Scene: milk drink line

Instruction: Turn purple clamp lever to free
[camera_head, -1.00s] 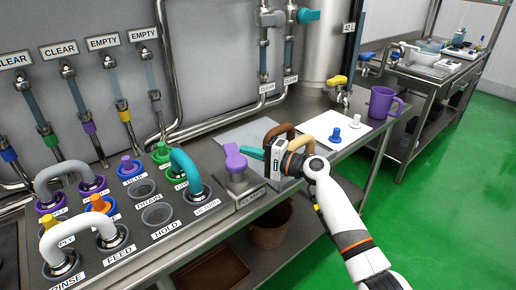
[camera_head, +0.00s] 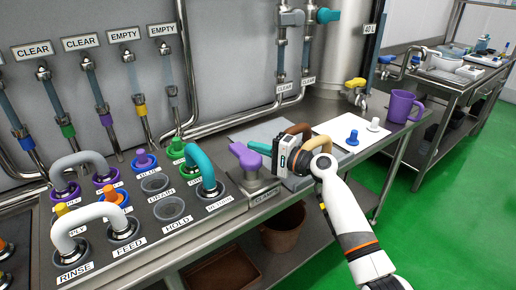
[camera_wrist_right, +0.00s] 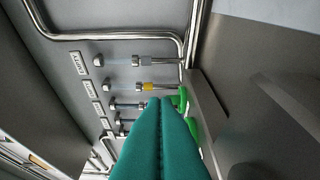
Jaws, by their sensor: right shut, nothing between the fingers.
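The purple clamp lever (camera_head: 246,157) sits on top of a small metal block labelled CLAMP, right of the hose panel, in the head view. Its handle points toward the back left. My right gripper (camera_head: 254,146) has teal fingers and is shut and empty. Its fingertips point left, just behind and right of the lever; I cannot tell whether they touch it. In the right wrist view the two teal fingers (camera_wrist_right: 160,140) lie flat together, and the lever cannot be made out there. My left gripper is not in view.
The panel with grey, white and teal hose loops (camera_head: 205,165) stands to the left. Brown and tan loops (camera_head: 298,131) are behind my right gripper. A white mat (camera_head: 345,145) with a blue and a white plug, and a purple mug (camera_head: 403,105), lie right. Pipes line the wall.

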